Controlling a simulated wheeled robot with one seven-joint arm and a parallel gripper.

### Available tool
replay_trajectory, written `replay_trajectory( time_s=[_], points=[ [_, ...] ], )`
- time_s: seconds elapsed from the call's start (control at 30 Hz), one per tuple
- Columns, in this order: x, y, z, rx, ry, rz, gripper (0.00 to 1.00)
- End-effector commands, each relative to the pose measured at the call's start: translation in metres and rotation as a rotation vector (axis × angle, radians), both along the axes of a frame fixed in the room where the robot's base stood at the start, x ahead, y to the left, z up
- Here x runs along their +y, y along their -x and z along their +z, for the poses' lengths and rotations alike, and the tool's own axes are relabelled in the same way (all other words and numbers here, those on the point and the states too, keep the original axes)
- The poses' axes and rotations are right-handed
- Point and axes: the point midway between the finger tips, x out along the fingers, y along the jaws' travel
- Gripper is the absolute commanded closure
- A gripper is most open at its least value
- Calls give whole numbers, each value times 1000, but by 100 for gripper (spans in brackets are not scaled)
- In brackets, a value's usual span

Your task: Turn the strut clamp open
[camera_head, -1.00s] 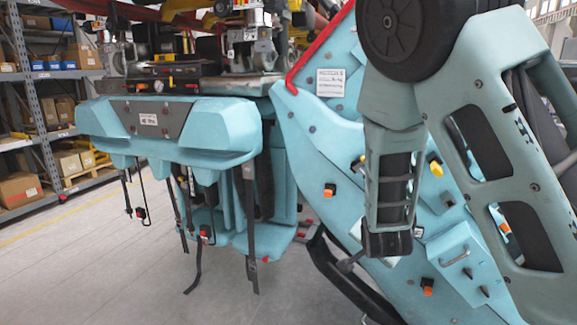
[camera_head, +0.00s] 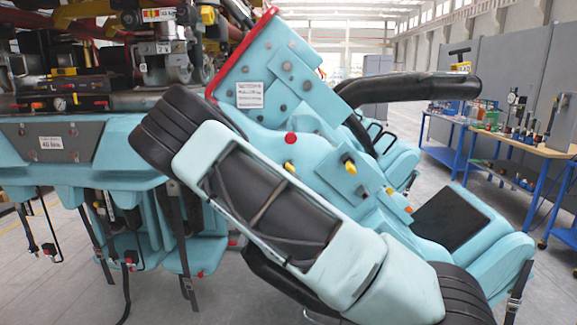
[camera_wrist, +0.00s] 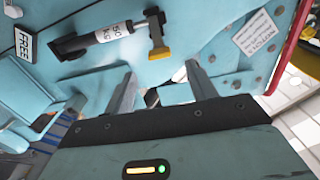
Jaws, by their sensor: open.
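In the wrist view a dark strut (camera_wrist: 95,40) with a white label reading 50 KG lies across a pale blue panel. At its right end is a black clamp-like piece (camera_wrist: 155,28) with a yellow tip (camera_wrist: 159,53), which I take for the strut clamp. My gripper (camera_wrist: 160,68) is open, its two fingers pointing at the panel. The yellow tip lies just ahead of the gap between the fingers, and no contact shows. In the head view my gripper and the strut cannot be made out; my arm crosses the middle.
A FREE label (camera_wrist: 24,43) sits left of the strut; a printed sign (camera_wrist: 256,32) and red edge (camera_wrist: 292,45) are right. In the head view the blue car (camera_head: 275,85) stands behind my arm. A workbench (camera_head: 525,148) with tools stands right, with open floor before it.

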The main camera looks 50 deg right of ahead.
Motion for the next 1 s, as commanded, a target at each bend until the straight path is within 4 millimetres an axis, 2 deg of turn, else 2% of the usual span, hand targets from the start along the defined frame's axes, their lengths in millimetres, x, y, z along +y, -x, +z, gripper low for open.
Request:
replay_trajectory(
  time_s=[0.1, 0.33, 0.5, 0.8, 0.83, 0.97, 1.0],
  points=[
    [-20, -16, 4, 3, 3, -2, 44],
    [-47, -39, 2, 2, 2, -1, 44],
    [-55, -46, 1, 1, 0, -1, 44],
    [-56, -48, 0, 1, -1, 0, 44],
    [-56, -48, 0, 1, -1, 0, 49],
    [-56, -48, 0, 1, -1, 0, 85],
    [-56, -48, 0, 1, -2, -1, 88]
  ],
)
